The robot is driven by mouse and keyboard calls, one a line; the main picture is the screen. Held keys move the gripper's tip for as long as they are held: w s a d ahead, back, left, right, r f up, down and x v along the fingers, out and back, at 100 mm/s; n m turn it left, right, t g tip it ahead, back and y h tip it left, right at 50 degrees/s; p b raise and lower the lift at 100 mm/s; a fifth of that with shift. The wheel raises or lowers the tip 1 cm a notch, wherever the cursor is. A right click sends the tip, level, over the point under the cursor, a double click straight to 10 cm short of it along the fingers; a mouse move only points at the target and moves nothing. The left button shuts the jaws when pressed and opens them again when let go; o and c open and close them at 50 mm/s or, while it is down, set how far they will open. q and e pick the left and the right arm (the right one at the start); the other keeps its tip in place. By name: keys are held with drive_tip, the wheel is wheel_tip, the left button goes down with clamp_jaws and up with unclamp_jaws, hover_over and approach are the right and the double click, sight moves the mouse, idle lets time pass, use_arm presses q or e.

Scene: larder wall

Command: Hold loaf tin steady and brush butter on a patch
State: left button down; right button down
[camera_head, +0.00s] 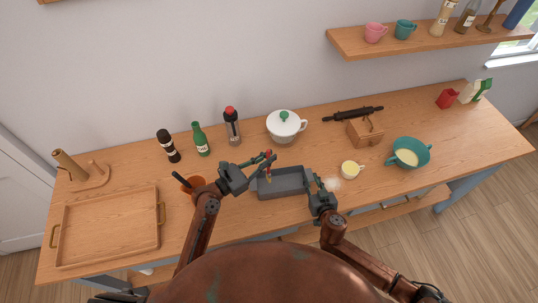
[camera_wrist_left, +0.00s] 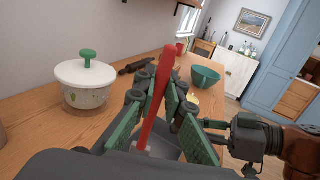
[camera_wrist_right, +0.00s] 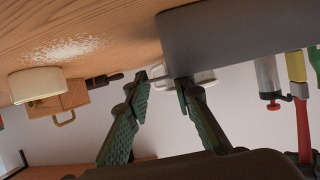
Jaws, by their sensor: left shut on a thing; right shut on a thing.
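The grey loaf tin (camera_head: 283,183) sits upright near the table's front edge, between my grippers. My left gripper (camera_head: 266,160) is shut on a red-handled brush (camera_wrist_left: 155,105), which stands steeply with its head down over the tin's left part. The brush also shows at the right of the right wrist view (camera_wrist_right: 303,120). Whether its bristles touch the tin is unclear. My right gripper (camera_head: 317,186) is shut on the tin's right end wall, which shows large in the right wrist view (camera_wrist_right: 240,35). A small cream cup with yellow contents (camera_head: 350,170) stands to the right of the tin.
A white dusting (camera_head: 332,184) lies between tin and cup. A teal bowl (camera_head: 409,153), wooden box (camera_head: 365,131), rolling pin (camera_head: 352,114), white lidded pot (camera_head: 285,126) and bottles (camera_head: 201,139) stand behind and right.

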sight(269, 168)
use_arm(q)
wheel_tip(269, 168, down, 6)
drive_tip(key=shift+r, duration=0.15)
drive_tip(key=shift+w+d, duration=0.15)
drive_tip(key=shift+d, duration=0.55)
drive_tip(key=shift+w+d, duration=1.05)
drive_tip(key=shift+d, duration=3.55)
drive_tip(key=shift+s+a, duration=0.4)
drive_tip(key=shift+a, duration=1.35)
drive_tip(key=shift+s+a, duration=0.4)
drive_tip(key=shift+a, duration=1.4)
drive_tip(key=shift+s+a, duration=0.4)
drive_tip(key=shift+a, duration=1.35)
wheel_tip(269, 168, up, 8)
use_arm(e)
drive_tip(key=c, duration=1.6)
unclamp_jaws()
